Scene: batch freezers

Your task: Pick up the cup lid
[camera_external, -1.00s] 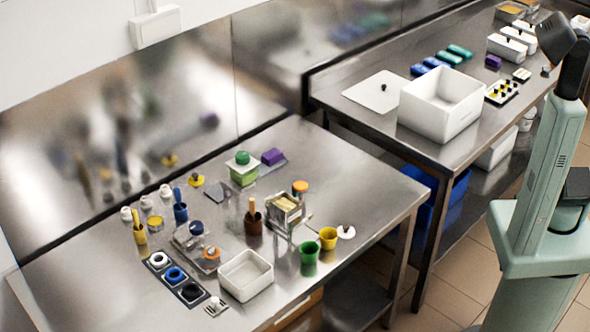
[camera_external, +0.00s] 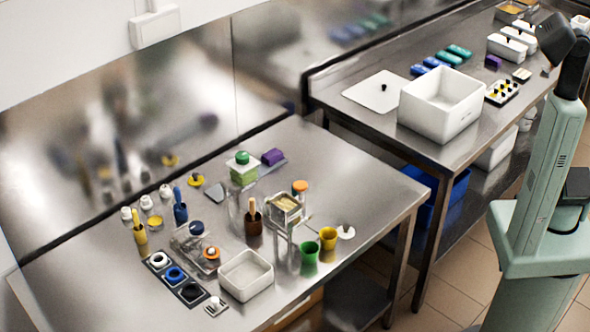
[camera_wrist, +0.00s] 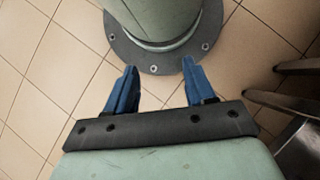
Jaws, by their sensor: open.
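A small round white lid (camera_external: 346,232) with a dark knob lies on the near steel table, at its right side. It is just right of a yellow cup (camera_external: 328,238) and a green cup (camera_external: 309,251), both without lids. A yellow lid with a dark knob (camera_external: 196,180) lies farther back on the same table. I cannot tell for sure which one is the cup lid. My gripper (camera_wrist: 160,70) shows only in the wrist view. Its blue fingers are apart with nothing between them, above the tiled floor and my own base, away from the tables.
The near table (camera_external: 345,165) also holds a white bin (camera_external: 246,276), a brown cup with a stick (camera_external: 253,226) and a clear container (camera_external: 287,210). The far table carries a big white box (camera_external: 440,105) and a flat white lid (camera_external: 375,95). The near table's back right is clear.

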